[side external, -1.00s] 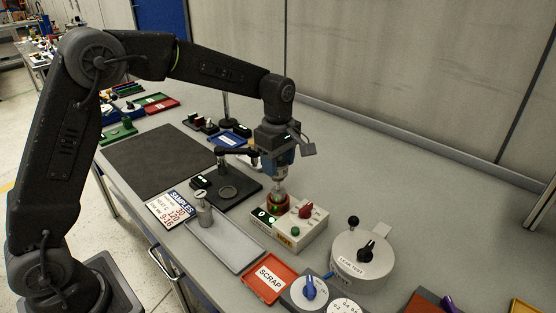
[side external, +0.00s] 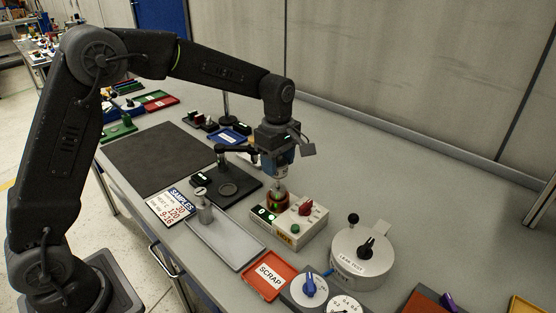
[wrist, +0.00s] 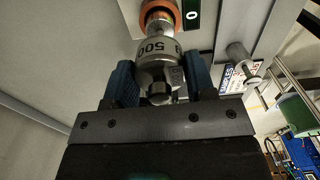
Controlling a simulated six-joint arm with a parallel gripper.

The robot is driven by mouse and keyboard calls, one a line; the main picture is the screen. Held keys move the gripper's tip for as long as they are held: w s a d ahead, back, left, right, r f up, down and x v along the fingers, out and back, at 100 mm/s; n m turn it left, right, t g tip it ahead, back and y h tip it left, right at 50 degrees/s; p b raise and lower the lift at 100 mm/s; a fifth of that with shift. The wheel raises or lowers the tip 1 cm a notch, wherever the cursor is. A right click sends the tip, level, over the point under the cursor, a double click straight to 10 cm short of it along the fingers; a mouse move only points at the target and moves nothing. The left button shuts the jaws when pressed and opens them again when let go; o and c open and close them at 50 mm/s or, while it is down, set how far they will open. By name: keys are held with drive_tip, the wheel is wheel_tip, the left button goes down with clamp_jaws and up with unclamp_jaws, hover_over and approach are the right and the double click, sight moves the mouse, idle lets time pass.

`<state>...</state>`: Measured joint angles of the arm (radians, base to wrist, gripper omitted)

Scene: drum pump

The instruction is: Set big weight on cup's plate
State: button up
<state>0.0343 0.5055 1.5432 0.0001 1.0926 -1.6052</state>
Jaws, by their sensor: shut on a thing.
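My gripper (wrist: 160,80) is shut on the big weight (wrist: 158,68), a grey metal piece marked 500, with one blue finger on each side. Under the weight, a narrower metal piece stands inside an orange-red ring (wrist: 160,8); I cannot tell whether the weight touches it. In the side view my gripper (side external: 279,178) is directly above this ring (side external: 277,203), which sits on a pale box (side external: 292,236) with a green-lit display reading 0. The weight there is mostly hidden by the gripper. I cannot clearly make out the cup's plate.
A smaller metal weight (side external: 204,209) stands at the left end of a grey tray (side external: 225,246). A red scrap tray (side external: 268,277) and a round leak-test pot (side external: 362,262) stand nearby. A black stand (side external: 235,186) is left of the box.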

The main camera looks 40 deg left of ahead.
idle(0.4)
drive_tip(key=o, duration=1.7)
drive_tip(key=shift+r, duration=4)
